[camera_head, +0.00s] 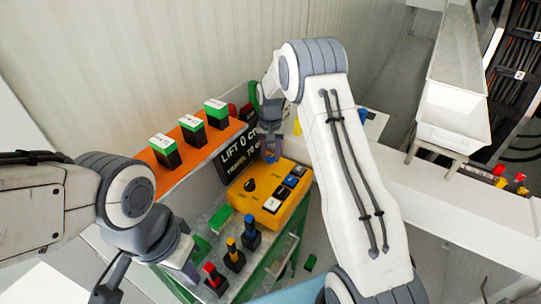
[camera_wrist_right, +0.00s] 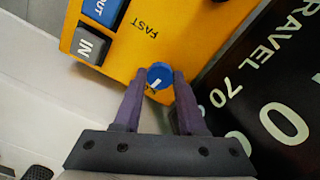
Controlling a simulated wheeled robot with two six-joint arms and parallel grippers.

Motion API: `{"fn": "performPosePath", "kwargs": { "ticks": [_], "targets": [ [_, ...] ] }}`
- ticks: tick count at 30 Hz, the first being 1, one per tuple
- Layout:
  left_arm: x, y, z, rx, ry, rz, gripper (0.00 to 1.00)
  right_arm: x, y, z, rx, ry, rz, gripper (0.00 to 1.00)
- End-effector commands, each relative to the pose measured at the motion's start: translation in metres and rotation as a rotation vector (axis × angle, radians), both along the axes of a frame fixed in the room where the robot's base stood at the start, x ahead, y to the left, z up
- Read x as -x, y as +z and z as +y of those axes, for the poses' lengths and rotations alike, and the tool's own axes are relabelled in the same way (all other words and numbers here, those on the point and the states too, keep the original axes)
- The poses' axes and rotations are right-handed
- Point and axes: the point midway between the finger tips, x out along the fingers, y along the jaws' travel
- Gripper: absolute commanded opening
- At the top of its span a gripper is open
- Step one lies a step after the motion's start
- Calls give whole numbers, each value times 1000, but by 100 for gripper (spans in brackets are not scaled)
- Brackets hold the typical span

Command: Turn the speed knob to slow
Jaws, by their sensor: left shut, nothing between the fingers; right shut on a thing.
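The yellow control box (camera_head: 262,206) stands in the middle of the head view, with a black knob (camera_head: 250,185) and several push buttons on top. In the right wrist view, the blue speed knob (camera_wrist_right: 160,74) has a white pointer mark near its lower edge, on the side away from the printed word FAST (camera_wrist_right: 146,28). My right gripper (camera_head: 271,157) is at the box's far end; in the wrist view its purple fingers (camera_wrist_right: 159,86) are shut on the knob from both sides. My left gripper (camera_head: 190,274) is low at the left, shut and empty, apart from the box.
A black display (camera_head: 240,152) reading LIFT and TRAVEL stands close beside the knob. An orange shelf (camera_head: 171,178) carries several green-topped black blocks. Red, yellow and blue-topped levers (camera_head: 234,255) stand near my left gripper. A white hopper (camera_head: 455,115) is at the right.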

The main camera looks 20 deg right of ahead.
Motion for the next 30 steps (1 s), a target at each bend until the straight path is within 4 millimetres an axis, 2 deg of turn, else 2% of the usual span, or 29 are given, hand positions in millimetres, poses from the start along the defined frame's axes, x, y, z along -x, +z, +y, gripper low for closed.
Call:
{"fn": "performPosePath", "kwargs": {
  "ticks": [10,26,27,29,30],
  "targets": [
    [0,-2,0,0,0,0,0,-1,2,0,1,137,-4,0],
    [0,-2,0,0,0,0,0,-1,2,0,1,161,-5,0],
    [0,-2,0,0,0,0,0,-1,2,0,1,161,-5,48],
    [0,-2,0,0,0,0,0,-1,2,0,1,161,-5,70],
    [0,-2,0,0,0,0,0,-1,2,0,0,161,-4,70]
  ]
}}
